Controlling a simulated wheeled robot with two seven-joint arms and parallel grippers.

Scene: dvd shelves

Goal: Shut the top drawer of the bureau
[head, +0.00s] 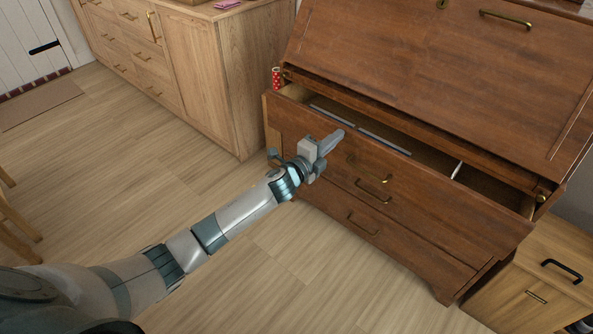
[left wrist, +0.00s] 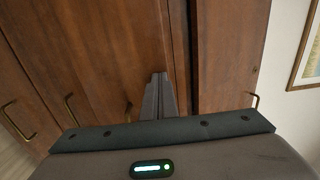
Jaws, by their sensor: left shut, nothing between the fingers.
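The brown wooden bureau fills the right of the head view. Its top drawer (head: 430,178) stands part way out, with its inside showing as a gap below the slanted lid (head: 420,62). My left gripper (head: 338,136) is shut and empty, with its fingers pointing at the upper left part of the top drawer's front. I cannot tell whether the fingertips touch the wood. In the left wrist view the shut fingers (left wrist: 158,92) lie against brown panels, and brass handles show to their left and right. My right gripper is not in view.
A red dotted can (head: 276,77) stands at the bureau's left edge. Lower drawers with brass handles (head: 364,226) look closed. A light wood cabinet (head: 190,60) stands at the back left, and a small drawer unit (head: 545,275) at the right. The floor (head: 130,150) left of my arm is clear.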

